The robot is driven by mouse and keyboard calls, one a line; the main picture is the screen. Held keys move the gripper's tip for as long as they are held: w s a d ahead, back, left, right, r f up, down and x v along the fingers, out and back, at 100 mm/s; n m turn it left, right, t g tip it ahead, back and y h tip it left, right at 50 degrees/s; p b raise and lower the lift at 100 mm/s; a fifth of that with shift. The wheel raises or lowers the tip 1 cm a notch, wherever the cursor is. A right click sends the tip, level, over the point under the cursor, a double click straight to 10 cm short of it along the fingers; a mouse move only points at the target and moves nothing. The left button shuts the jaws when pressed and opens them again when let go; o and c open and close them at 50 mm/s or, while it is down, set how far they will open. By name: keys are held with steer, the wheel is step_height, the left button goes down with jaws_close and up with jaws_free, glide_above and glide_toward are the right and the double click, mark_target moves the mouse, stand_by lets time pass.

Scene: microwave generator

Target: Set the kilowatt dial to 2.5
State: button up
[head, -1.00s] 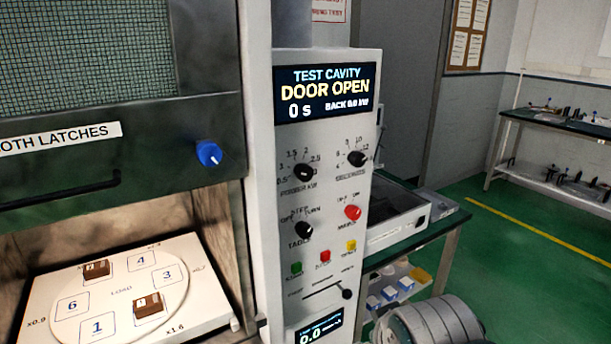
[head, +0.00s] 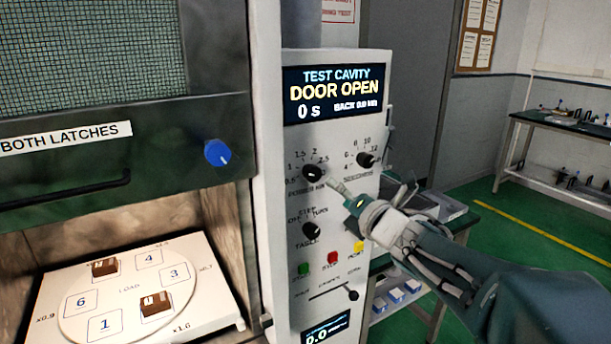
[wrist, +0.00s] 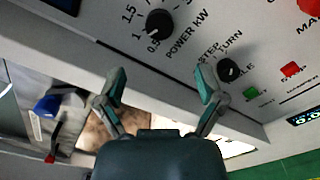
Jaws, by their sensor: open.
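The kilowatt dial, labelled POWER KW, is a black round knob (head: 312,173) on the white control panel, below the display and left of a second black dial. It also shows at the top of the wrist view (wrist: 160,22), with a scale around it. My gripper (head: 370,188) is in front of the panel, right of and below the dial. In the wrist view my gripper (wrist: 161,80) has two fingers spread apart with nothing between them. The dial lies beyond the fingertips, apart from them.
A table dial (head: 312,230) and coloured buttons (head: 332,258) sit lower on the panel. The display (head: 334,93) reads DOOR OPEN, 0 s. At left, the open cavity holds a turntable (head: 90,325) with two brown blocks. A blue knob (head: 217,153) projects left of the panel.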

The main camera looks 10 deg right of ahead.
mark_target(314, 177)
steer(key=x, duration=1)
steer(key=shift+w, duration=0.2)
steer(key=c, duration=1.2)
